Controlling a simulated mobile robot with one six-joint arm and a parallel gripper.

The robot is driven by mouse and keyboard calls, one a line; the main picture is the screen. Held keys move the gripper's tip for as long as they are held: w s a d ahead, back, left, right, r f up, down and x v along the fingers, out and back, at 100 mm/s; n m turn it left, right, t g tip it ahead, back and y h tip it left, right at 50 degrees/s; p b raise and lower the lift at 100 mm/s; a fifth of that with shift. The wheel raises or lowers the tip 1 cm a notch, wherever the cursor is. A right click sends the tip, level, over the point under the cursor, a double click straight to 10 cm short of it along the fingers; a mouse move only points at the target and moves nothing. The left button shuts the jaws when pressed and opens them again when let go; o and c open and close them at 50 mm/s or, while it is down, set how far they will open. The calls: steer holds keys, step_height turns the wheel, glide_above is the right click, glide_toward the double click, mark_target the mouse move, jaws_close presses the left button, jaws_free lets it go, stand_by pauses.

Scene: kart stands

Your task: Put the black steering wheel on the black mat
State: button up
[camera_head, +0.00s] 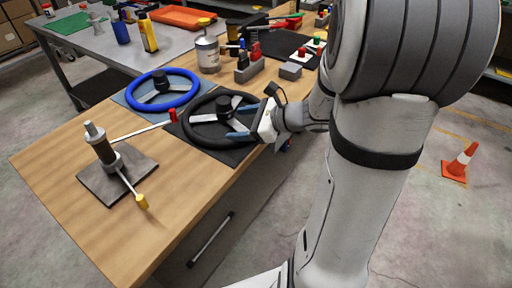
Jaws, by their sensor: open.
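The black steering wheel (193,134), with grey spokes and a black hub, lies at the right edge of the wooden table. A black mat (234,156) shows beneath it, with a dark corner visible past the rim. My gripper (232,121) reaches in from the right over the wheel, its blue fingers apart around the hub side and one spoke. It is open. I cannot tell whether the fingers touch the wheel. My gripper hides part of the right rim.
A blue steering wheel (162,91) lies on a blue-grey mat just behind. A post with red- and yellow-tipped rods (104,148) stands on a dark plate at the left front. A metal can (208,54) and small blocks (249,69) stand farther back.

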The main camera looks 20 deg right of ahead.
steer(key=s+a+n+g, duration=0.1)
steer(key=s+n, duration=0.1)
steer(key=s+a+n+g, duration=0.2)
steer(key=n, duration=0.1)
steer(key=s+a+n+g, duration=0.1)
steer(key=s+a+n, duration=0.1)
steer(key=s, duration=0.1)
steer(key=shift+a+f+n+h, duration=0.15)
steer(key=shift+a+n+h, duration=0.15)
steer(key=shift+n, duration=0.1)
steer(key=s+d+n+g+h, duration=0.2)
steer(key=s+d+n+h, duration=0.2)
steer(key=s+n+h, duration=0.5)
steer(key=s+n, duration=0.1)
steer(key=n, duration=0.6)
steer(key=shift+d+r, duration=0.2)
steer(key=shift+r, duration=0.2)
steer(key=w+p+v, duration=0.1)
steer(key=p+v, duration=0.5)
steer(key=v, duration=0.1)
steer(key=shift+w+r+p, duration=0.2)
steer(key=shift+r+p, duration=0.05)
steer(key=shift+p, duration=0.05)
steer(key=shift+c, duration=0.2)
